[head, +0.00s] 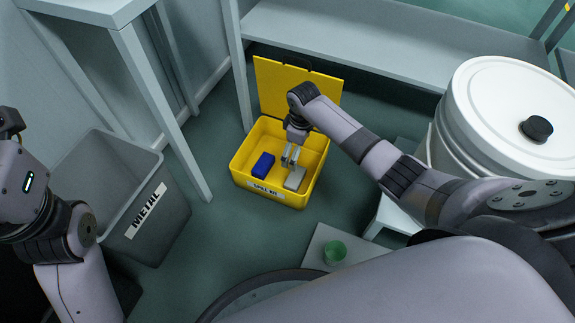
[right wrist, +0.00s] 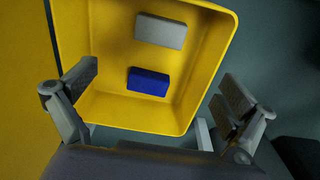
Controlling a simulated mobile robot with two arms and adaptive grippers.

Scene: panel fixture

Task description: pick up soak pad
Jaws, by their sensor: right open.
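An open yellow spill kit box (head: 240,163) stands on the floor in the head view. Inside lie a blue block (head: 263,165) on the left and a pale grey block (head: 295,179) on the right; I cannot tell which is the soak pad. My right gripper (head: 289,157) reaches down into the box from above, close to the grey block. In the right wrist view its fingers (right wrist: 160,78) are spread wide and empty, with the grey block (right wrist: 160,31) and the blue block (right wrist: 148,81) beyond them, apart from the fingers. My left gripper is out of view.
The box's yellow lid (head: 285,85) stands raised behind it. A grey bin marked METAL (head: 140,215) is at the left. A table leg (head: 165,125) and a shelf (head: 380,50) stand nearby.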

